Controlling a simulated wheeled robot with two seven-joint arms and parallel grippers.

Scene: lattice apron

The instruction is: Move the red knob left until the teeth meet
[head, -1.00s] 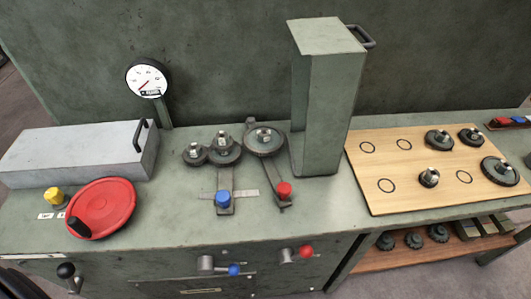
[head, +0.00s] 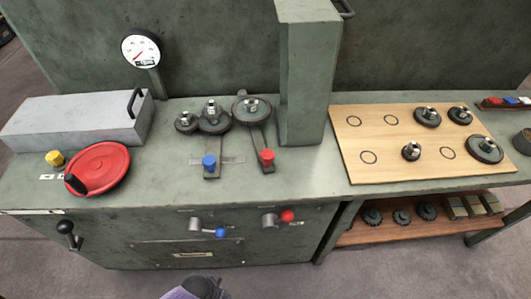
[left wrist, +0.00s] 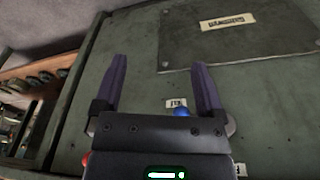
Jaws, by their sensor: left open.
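The red knob (head: 267,156) sits at the near end of a slotted arm on the bench top. That arm carries the large dark gear (head: 252,108) at its far end. Left of it are a middle gear (head: 214,118) and a small gear (head: 186,122). The large gear's rim is very close to the middle gear; I cannot tell whether their teeth touch. My left gripper (left wrist: 159,65) is open and empty in front of the bench's front panel. Its purple end (head: 195,289) shows at the bottom of the head view, well below the red knob. My right gripper is out of view.
A blue knob (head: 209,162) stands left of the red one. A tall green column (head: 306,85) rises behind right. A red handwheel (head: 98,168) is at left. Blue-tipped (head: 220,232) and red-tipped (head: 287,216) levers stick out of the front panel. A wooden gear board (head: 365,172) lies right.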

